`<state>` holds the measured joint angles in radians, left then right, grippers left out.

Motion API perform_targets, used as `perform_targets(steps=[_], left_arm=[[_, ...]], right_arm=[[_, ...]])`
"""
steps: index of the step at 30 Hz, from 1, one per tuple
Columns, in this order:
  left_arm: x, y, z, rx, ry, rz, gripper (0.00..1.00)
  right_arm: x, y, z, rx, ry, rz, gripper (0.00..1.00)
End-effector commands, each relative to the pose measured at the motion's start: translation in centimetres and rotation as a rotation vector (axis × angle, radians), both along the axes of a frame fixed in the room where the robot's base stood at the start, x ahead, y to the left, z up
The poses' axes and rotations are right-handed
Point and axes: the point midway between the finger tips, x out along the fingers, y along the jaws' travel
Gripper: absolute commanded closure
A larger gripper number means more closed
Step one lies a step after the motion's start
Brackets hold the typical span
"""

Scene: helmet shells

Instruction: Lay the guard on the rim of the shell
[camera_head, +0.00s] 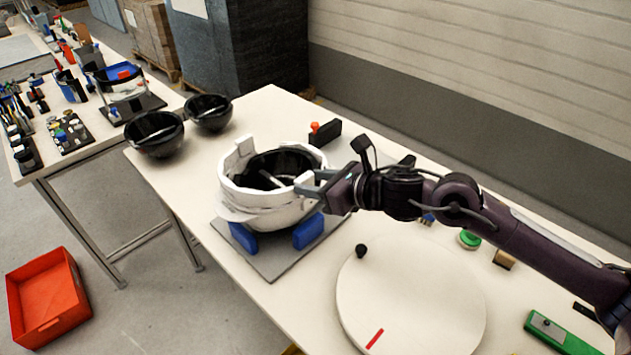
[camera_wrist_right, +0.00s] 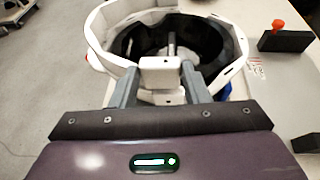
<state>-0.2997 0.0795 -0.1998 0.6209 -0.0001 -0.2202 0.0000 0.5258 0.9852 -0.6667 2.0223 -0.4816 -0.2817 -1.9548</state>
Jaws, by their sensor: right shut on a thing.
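The shell (camera_head: 285,217) sits open side up on blue supports, white outside with a black inside that also shows in the wrist view (camera_wrist_right: 205,45). The guard (camera_head: 230,187), a white band with raised tabs, circles the shell's rim; it fills the top of the wrist view (camera_wrist_right: 106,27). My right gripper (camera_head: 310,184) comes from the right and is shut on a white block-like tab of the guard, seen between the fingers in the wrist view (camera_wrist_right: 160,78). I cannot tell whether the guard touches the rim all round. My left gripper is not in view.
The supports stand on a grey plate (camera_head: 262,262). A round white turntable (camera_head: 410,305) with a black knob lies nearby. A black block with an orange knob (camera_head: 325,132) stands behind. Two black bowls (camera_head: 155,140) are at the table's left. A red crate (camera_head: 45,290) is on the floor.

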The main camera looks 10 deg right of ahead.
Motion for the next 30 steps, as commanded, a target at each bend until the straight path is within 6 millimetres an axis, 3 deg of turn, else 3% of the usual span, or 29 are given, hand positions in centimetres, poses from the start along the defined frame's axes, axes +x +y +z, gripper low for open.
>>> perform_targets(steps=[12, 13, 18, 30], left_arm=[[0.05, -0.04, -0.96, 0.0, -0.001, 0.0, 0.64], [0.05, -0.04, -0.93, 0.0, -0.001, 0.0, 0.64], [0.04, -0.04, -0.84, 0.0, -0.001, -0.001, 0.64], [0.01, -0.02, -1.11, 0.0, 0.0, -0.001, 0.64]], right_arm=[[0.01, 0.01, -0.78, 0.001, -0.002, 0.0, 0.83], [0.01, 0.01, -0.74, 0.001, -0.002, 0.0, 0.57], [0.01, 0.01, -0.69, 0.001, -0.001, 0.0, 0.35], [-0.45, -0.51, -0.67, -0.003, 0.0, -0.001, 0.33]])
